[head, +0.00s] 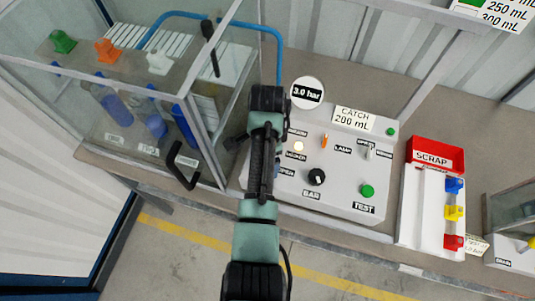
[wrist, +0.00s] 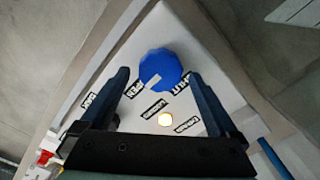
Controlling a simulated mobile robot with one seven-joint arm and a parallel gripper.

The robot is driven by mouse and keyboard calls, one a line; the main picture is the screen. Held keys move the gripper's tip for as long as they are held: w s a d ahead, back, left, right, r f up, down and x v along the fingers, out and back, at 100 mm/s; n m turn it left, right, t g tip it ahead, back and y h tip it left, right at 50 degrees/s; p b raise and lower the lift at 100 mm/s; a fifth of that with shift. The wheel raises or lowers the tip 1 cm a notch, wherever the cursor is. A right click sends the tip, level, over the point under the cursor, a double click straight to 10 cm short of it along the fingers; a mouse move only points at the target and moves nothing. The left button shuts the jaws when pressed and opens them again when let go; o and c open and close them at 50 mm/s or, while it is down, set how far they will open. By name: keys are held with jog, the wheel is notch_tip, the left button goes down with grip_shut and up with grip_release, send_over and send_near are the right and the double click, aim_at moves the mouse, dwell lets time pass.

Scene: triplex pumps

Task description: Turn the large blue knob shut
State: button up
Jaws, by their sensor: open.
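The large blue knob (wrist: 160,66) shows in the wrist view, many-sided and seen from above on the pale control panel (head: 330,205). A pale mark on it points to its lower left, toward the label on that side. Another label sits at its lower right. My gripper (wrist: 158,77) is open and empty, with one finger on each side of the knob in the picture. I cannot tell how far the fingertips are above it, and no contact shows. In the head view my arm covers most of the knob.
A lit lamp (wrist: 165,119) sits beside the knob. The panel also carries a black knob (head: 316,177), a green button (head: 367,191), switches and a gauge (head: 307,92). A glass cabinet (head: 150,110) stands close on the left; a scrap tray (head: 437,152) stands right.

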jog(key=shift+f, duration=0.15)
jog(key=c, duration=1.4)
